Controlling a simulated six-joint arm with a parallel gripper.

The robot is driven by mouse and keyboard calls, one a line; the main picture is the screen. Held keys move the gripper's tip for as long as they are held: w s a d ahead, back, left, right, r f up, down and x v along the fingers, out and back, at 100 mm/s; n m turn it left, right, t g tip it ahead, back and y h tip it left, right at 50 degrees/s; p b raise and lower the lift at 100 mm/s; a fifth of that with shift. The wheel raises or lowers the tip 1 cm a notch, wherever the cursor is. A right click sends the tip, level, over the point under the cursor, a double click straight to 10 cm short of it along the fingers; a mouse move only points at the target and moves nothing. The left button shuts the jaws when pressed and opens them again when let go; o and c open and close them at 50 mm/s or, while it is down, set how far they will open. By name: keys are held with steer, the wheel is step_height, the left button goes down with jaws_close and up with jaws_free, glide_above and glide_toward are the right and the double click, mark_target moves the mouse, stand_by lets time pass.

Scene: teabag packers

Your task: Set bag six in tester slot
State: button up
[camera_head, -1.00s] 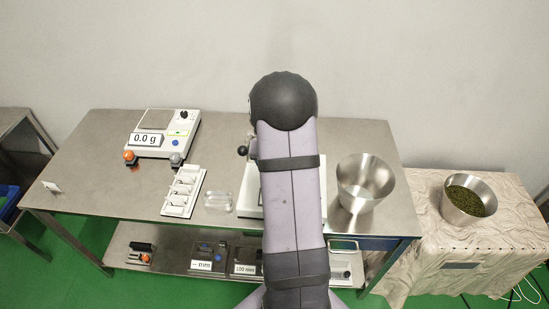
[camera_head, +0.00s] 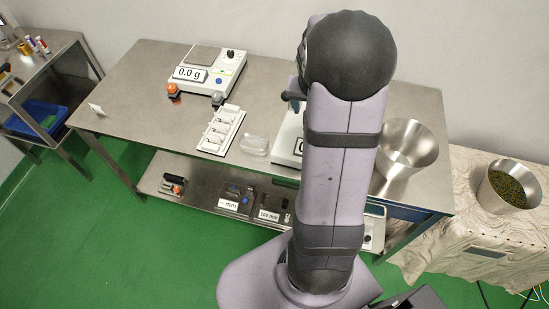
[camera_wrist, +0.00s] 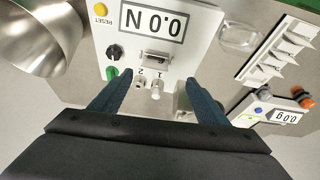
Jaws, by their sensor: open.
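The tester is the white box with a "0.0 N" display (camera_wrist: 150,22) in the wrist view. Its face has a black knob, a green button, a small dark-framed slot (camera_wrist: 156,57) and metal fittings marked 1 and 2. My gripper (camera_wrist: 156,92) is open with nothing between its blue fingers, over the tester's fittings. I cannot tell which item is bag six.
A scale reading 0.0 g (camera_head: 213,72) stands at the back left of the steel bench. A clear dish (camera_head: 255,143) lies between rack and tester. A steel bowl (camera_head: 408,150) is to the right. A bowl of green leaves (camera_head: 507,187) stands on a cloth-covered table.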

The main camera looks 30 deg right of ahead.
steer(key=s+a+n+g+y, duration=0.1)
steer(key=s+a+n, duration=0.2)
steer(key=s+a, duration=0.2)
steer(key=s+a+n+y, duration=0.1)
steer(key=s+a+n, duration=0.2)
steer(key=a, duration=0.9)
steer(key=s+a+f+n+g+y, duration=0.1)
steer(key=s+a+n, duration=0.1)
steer(key=s+a, duration=0.5)
steer(key=shift+a+n+g, duration=0.3)
steer(key=shift+a+n, duration=0.1)
steer(key=shift+a, duration=0.75)
steer(key=shift+f, duration=0.1)
step_height(320, 180, down, 19)
steer(key=b, duration=1.9)
steer(key=shift+f, duration=0.1)
step_height(320, 180, down, 22)
steer(key=b, duration=2.2)
steer(key=shift+r, duration=0.2)
steer(key=shift+r, duration=0.1)
